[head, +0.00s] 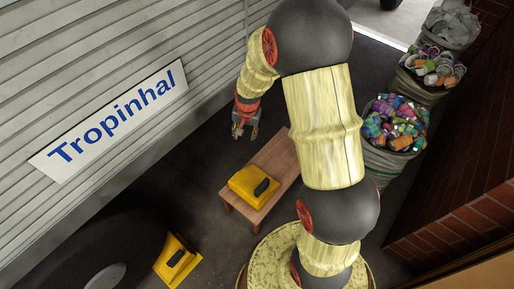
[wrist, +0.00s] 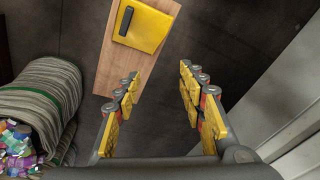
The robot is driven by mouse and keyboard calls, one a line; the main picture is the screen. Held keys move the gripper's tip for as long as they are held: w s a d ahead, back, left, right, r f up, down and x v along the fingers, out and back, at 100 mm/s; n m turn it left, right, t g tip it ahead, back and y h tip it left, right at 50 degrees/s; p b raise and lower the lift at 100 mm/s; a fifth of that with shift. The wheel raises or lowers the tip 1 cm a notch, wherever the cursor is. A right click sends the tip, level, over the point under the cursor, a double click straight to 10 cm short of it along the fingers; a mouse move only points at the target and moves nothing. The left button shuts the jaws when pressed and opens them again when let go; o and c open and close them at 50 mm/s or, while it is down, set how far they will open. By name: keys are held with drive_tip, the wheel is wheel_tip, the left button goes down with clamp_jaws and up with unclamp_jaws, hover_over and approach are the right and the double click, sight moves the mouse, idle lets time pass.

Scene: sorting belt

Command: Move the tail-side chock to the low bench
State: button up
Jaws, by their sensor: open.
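One yellow chock (head: 250,190) with a black handle sits on the low wooden bench (head: 278,155), near its front end. It also shows on the bench in the wrist view (wrist: 150,30). A second yellow chock (head: 172,268) with a black handle is on the floor right beside the dark wheel (head: 90,245), at the bottom left of the head view. My gripper (head: 244,132) is open and empty, above the floor behind and left of the bench. In the wrist view my gripper (wrist: 160,82) has its fingers spread with only floor between them.
A grey slatted truck side with a "Tropinhal" sign (head: 110,122) fills the left. Several sacks of crushed cans (head: 392,125) stand right of the bench, along a brick wall (head: 470,165).

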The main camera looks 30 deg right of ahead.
drive_tip(key=s+a+r+n+t, duration=0.1)
drive_tip(key=s+a+r+n, duration=0.3)
drive_tip(key=r, duration=0.6)
drive_tip(key=s+a+r+t, duration=0.15)
drive_tip(key=s+r, duration=0.35)
drive_tip(key=r, duration=0.5)
drive_tip(key=s+a+r+n, duration=0.2)
drive_tip(key=s+r, duration=0.2)
drive_tip(key=s, duration=0.4)
drive_tip(key=s+a+r+n, duration=0.2)
drive_tip(key=s+r, duration=0.3)
drive_tip(key=s, duration=0.3)
drive_tip(key=shift+s+n+t, duration=0.3)
drive_tip(key=shift+n+t, duration=0.1)
drive_tip(key=shift+t, duration=0.05)
drive_tip(key=shift+a, duration=0.1)
